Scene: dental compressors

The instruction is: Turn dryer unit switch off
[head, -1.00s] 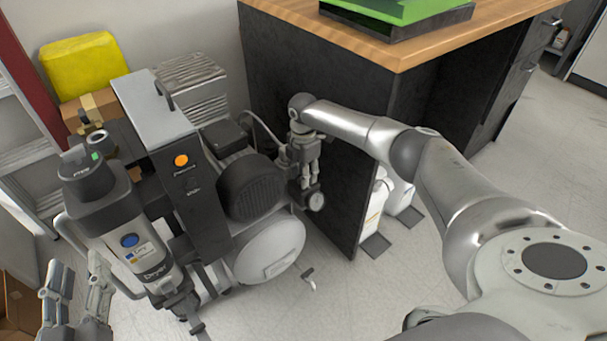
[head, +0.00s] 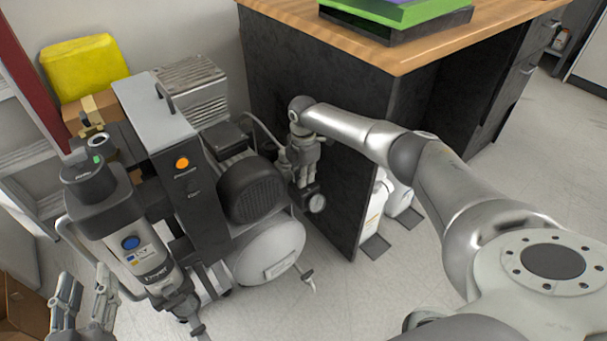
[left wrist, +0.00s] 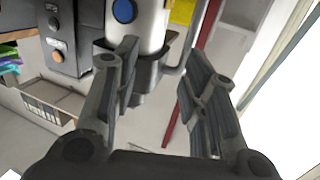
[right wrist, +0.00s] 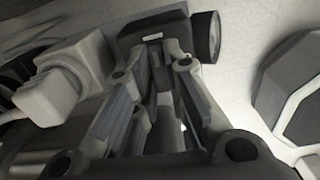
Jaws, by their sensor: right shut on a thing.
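The dryer unit (head: 125,225) is a grey and black upright cylinder at the left, with a blue round button (head: 131,243) on its front. The button also shows at the top of the left wrist view (left wrist: 124,10). My left gripper (head: 86,288) is open and empty, low and left of the dryer. In the left wrist view its fingers (left wrist: 160,62) are apart below the cylinder. My right gripper (head: 305,172) is shut on a black gauge block (right wrist: 155,28) beside the compressor. Its round gauge (head: 317,203) shows; the exact contact is partly hidden by the fingers.
A black panel (head: 205,215) with an orange light (head: 182,163) stands between the dryer and the compressor tank (head: 270,250). A dark cabinet (head: 345,190) is behind my right arm. A cardboard box (head: 25,305) lies at the lower left. Floor (head: 370,300) is open at the front centre.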

